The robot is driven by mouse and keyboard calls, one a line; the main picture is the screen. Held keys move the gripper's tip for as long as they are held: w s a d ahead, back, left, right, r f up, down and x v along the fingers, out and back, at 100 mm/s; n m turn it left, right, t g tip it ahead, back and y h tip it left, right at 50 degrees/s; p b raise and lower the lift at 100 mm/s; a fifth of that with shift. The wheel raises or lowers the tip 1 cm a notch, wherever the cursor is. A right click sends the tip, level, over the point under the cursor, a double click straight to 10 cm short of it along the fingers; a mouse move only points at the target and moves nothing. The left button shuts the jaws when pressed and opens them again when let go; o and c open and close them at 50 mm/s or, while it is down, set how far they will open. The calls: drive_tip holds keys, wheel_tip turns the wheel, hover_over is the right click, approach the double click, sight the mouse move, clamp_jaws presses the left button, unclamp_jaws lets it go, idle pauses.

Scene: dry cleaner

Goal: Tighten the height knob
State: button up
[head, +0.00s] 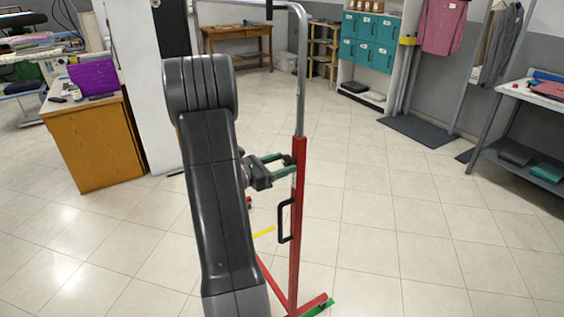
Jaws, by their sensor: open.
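A garment rack stands in front of me in the head view, with a red upright post (297,220) and a grey tube (302,80) rising out of its top. A small dark part that looks like the height knob (288,159) sits at the left side of the post, near its top. My gripper (281,164) is open, with its green fingers pointing right at the knob and one on either side of it. I cannot tell whether the fingers touch the knob. My arm hides part of the rack's left side.
A black handle (282,221) sticks out from the post below my gripper. The rack's red foot (309,305) is on the tiled floor. A wooden counter (95,145) stands at left and a table (520,95) at right. The floor between rack and table is clear.

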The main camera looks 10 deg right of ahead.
drive_tip(key=shift+w+d, duration=0.15)
drive_tip(key=shift+d, duration=0.15)
drive_tip(key=shift+c, duration=0.5)
drive_tip(key=c, duration=0.9)
drive_tip(key=shift+o, duration=0.2)
drive_tip(key=shift+f, duration=0.1)
